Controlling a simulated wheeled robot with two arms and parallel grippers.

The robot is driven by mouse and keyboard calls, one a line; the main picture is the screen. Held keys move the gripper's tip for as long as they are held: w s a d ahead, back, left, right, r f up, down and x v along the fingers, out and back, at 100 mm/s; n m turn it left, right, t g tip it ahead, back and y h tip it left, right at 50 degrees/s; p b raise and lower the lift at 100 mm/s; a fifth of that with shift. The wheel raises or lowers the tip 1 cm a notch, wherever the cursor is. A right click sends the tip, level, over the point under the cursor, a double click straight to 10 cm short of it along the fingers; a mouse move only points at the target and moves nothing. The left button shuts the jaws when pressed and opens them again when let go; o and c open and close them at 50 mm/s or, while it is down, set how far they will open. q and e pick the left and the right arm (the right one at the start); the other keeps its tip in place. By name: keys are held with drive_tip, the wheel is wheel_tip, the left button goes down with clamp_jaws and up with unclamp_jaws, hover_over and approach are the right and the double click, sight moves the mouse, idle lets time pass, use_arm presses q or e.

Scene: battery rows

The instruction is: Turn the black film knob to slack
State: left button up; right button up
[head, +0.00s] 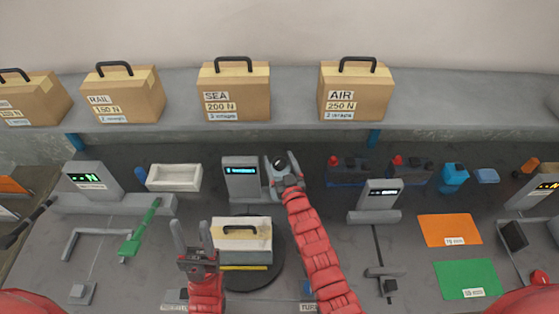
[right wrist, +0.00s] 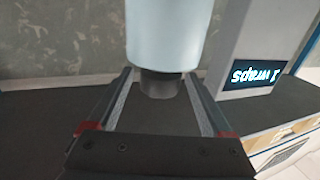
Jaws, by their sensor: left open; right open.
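The black film knob (right wrist: 160,84) is a short dark cylinder on the end of a pale blue-white film roll (right wrist: 165,35) in the right wrist view. In the head view the dark knob (head: 279,163) shows small beside the grey wrapper post (head: 242,180). My right gripper (right wrist: 160,78) is open, with one finger on each side of the knob and visible gaps between. It also shows in the head view (head: 284,164). My left gripper (head: 190,235) is open and empty, left of the white-and-tan handled case (head: 242,246) on the black turntable (head: 270,272).
Labelled cartons, including SEA (head: 234,100) and AIR (head: 354,100), stand on the back shelf (head: 295,85). A white tray (head: 173,178) and a green lever (head: 139,234) are at left. Dark batteries (head: 348,171), an orange mat (head: 450,229) and a green mat (head: 467,279) are at right.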

clamp_jaws()
idle(0.3)
